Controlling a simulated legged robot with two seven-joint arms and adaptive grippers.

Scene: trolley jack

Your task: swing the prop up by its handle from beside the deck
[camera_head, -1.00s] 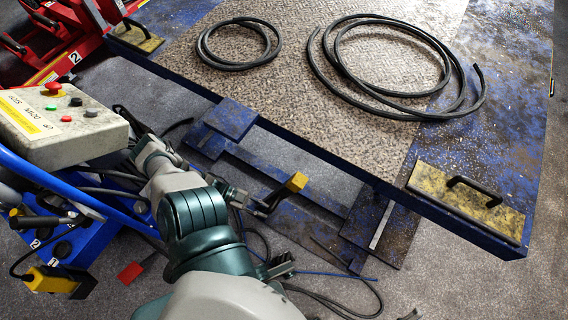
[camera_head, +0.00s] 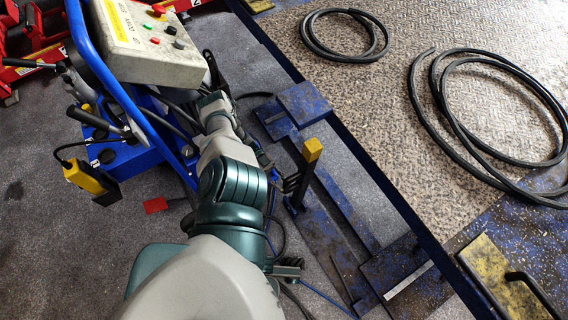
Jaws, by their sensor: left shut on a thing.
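The prop (camera_head: 301,186) is a dark bar with a yellow block (camera_head: 312,150) at its upper end. It stands steeply beside the blue-edged deck (camera_head: 420,85), over the blue frame on the floor. My left arm reaches in from the bottom. Its gripper (camera_head: 287,182) is shut on the prop, at the dark bar below the yellow block. The fingers are small and partly hidden by my own wrist, so the exact contact is hard to see. My right gripper is out of view.
Two coils of black hose (camera_head: 345,35) (camera_head: 490,120) lie on the deck. A control box (camera_head: 137,40) on a blue stand is at the upper left. A red flat piece (camera_head: 155,205) and loose cables lie on the floor. Grey floor is clear at lower left.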

